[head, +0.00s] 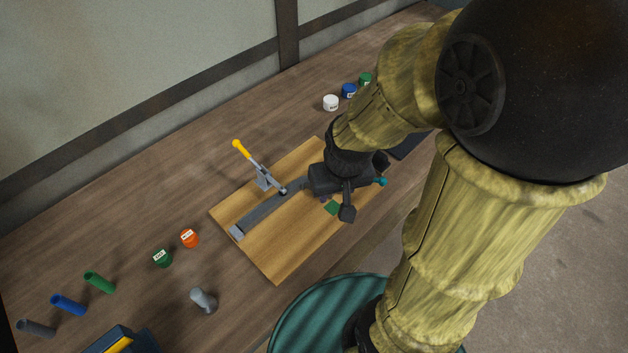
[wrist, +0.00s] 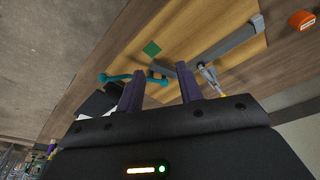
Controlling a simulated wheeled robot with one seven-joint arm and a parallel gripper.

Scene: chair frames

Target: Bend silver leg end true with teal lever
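The leg's right end is hidden under my gripper in the head view. The teal lever (wrist: 118,77) lies by that end, just past my fingertips; only its teal tip (head: 381,182) shows in the head view. My gripper (wrist: 161,72) is open, its two purple fingers apart with nothing gripped between them. I cannot tell whether a finger touches the lever.
A green square (head: 331,208) marks the board. White (head: 331,102), blue and green pots stand at the back; orange (head: 189,238) and green pots stand left of the board. A teal round seat (head: 318,310) is below the bench edge.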

